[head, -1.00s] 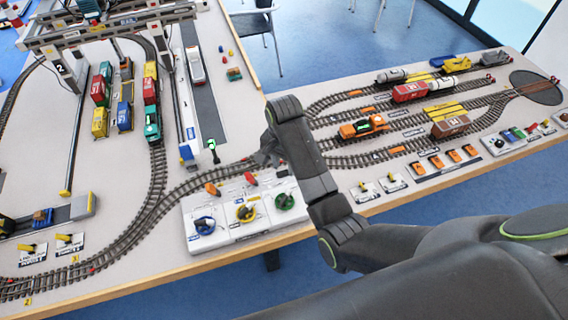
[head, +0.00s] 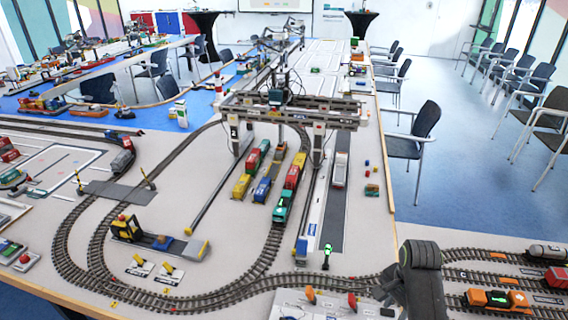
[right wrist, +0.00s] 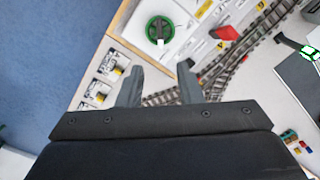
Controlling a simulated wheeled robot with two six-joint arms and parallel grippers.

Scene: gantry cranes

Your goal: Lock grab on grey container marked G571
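The gantry crane (head: 330,115) spans the yard, with a trolley (head: 276,97) on its beams. Red, yellow, blue and teal containers or wagons (head: 263,188) stand beneath it. I cannot make out a grey container or a G571 marking, and the grab cannot be clearly told. A white control panel (head: 290,302) with red and orange levers is cut off by the head view's lower edge. The right wrist view shows its green dial (right wrist: 159,30) and red lever (right wrist: 226,32). My right gripper (right wrist: 160,88) is open and empty near the panel. My left gripper is out of view.
Curved railway track (head: 180,300) runs along the table front. A green-topped signal (head: 327,254) stands behind the panel. At right, wagons stand on sidings, including an orange locomotive (head: 494,298). A chair (head: 416,140) stands on the blue floor beyond the table.

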